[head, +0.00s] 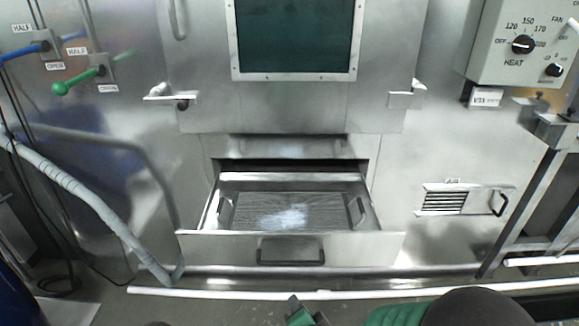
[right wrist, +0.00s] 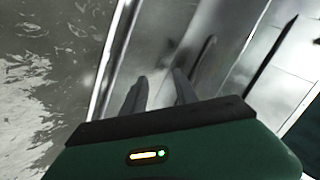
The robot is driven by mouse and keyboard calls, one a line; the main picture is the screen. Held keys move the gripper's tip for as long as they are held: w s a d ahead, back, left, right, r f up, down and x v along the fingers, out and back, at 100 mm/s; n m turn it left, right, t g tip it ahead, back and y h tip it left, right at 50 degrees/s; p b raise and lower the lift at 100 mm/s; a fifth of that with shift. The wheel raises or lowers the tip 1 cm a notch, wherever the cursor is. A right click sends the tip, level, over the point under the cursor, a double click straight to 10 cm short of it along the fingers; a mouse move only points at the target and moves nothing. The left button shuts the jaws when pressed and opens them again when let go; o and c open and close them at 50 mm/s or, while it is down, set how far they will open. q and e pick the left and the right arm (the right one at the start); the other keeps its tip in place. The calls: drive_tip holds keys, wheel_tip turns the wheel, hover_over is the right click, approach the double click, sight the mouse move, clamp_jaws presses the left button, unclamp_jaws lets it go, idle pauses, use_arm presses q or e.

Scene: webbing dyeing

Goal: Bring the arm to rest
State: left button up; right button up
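My right gripper (right wrist: 158,82) shows in the right wrist view with its two dark fingers apart and nothing between them. Its green and black body fills the lower part of that view. In the head view, green and dark parts of my right arm show at the bottom edge, in front of the open drawer (head: 218,246) and apart from it in the picture. My left gripper is not in view.
The metal drawer is pulled out of the steel machine, with a whitish patch (head: 285,217) inside. A heat control box (head: 500,45) is at upper right, lever valves (head: 85,82) at upper left. A white pipe (head: 220,294) runs along the floor. A metal stand (head: 520,205) is at right.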

drive_tip(key=s+d+f+n+g+h, duration=0.1)
drive_tip(key=s+d+n+g, duration=0.3)
drive_tip(key=s+d, duration=0.3)
drive_tip(key=s+d+n+g+h, duration=0.1)
drive_tip(key=s+d+n+g, duration=0.3)
drive_tip(key=d, duration=0.5)
wheel_tip(320, 180, up, 14)
drive_tip(key=s+d+n+p, duration=0.1)
drive_tip(key=s+p, duration=0.1)
drive_tip(key=p, duration=1.2)
drive_tip(key=shift+s+d+r+n, duration=0.15)
drive_tip(key=shift+s+d+n, duration=0.1)
drive_tip(key=shift+s+n, duration=0.1)
